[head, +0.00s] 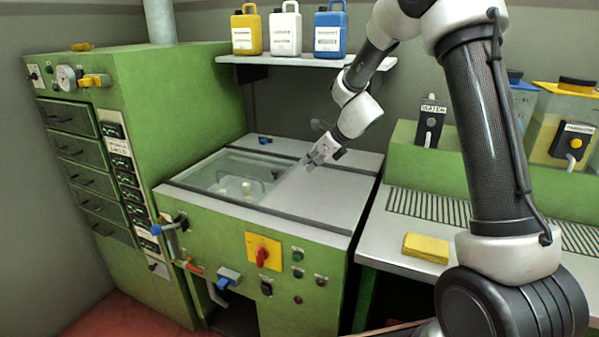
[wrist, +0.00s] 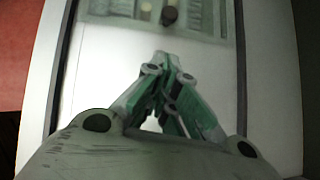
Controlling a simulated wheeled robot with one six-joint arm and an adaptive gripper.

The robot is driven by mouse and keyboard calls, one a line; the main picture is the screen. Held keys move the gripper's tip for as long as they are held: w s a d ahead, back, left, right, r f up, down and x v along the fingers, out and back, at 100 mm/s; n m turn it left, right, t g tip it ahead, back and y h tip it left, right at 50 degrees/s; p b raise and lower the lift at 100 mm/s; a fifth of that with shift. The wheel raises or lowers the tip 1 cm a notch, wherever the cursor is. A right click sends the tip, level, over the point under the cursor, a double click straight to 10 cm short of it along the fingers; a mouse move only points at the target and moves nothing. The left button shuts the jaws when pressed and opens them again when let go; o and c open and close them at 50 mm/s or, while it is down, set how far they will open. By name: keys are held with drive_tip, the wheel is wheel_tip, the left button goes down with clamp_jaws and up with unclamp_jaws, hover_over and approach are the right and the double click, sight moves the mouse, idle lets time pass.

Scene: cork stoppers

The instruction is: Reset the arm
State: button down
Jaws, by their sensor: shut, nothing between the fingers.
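My gripper (head: 314,160) hangs over the flat grey top (head: 318,200) of the green machine, just right of its glass window (head: 215,172). In the wrist view my gripper (wrist: 162,58) has its fingers together at the tips, with nothing between them. The pale top lies below it, and the window edge (wrist: 160,32) with a dark round thing behind it shows at the top of that view. Whether the fingertips touch the top I cannot tell.
A shelf (head: 300,61) with yellow, white and blue canisters hangs behind. A tall green cabinet (head: 180,130) stands at the left. On the right, a grey counter (head: 385,237) holds a yellow sponge-like block (head: 426,247), with dispensers behind it.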

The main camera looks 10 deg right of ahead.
drive_tip(key=s+d+n+g, duration=0.2)
drive_tip(key=s+n, duration=0.5)
drive_tip(key=s+d+n+g, duration=0.2)
drive_tip(key=s+d+n, duration=0.1)
drive_tip(key=s+n, duration=0.35)
drive_tip(key=s+d+r+n+t+h, duration=0.1)
drive_tip(key=s+d+r+n, duration=0.3)
drive_tip(key=s, duration=0.4)
drive_tip(key=s+d+r+n+t+h, duration=0.1)
drive_tip(key=s+d+r+n+h, duration=0.2)
drive_tip(key=s, duration=0.6)
drive_tip(key=s+d+r+n+h, duration=0.2)
drive_tip(key=s+d+r+n, duration=0.4)
drive_tip(key=s+r, duration=0.2)
drive_tip(key=shift+s+d+t, duration=0.35)
drive_tip(key=shift+s+t, duration=0.05)
drive_tip(key=shift+s, duration=0.25)
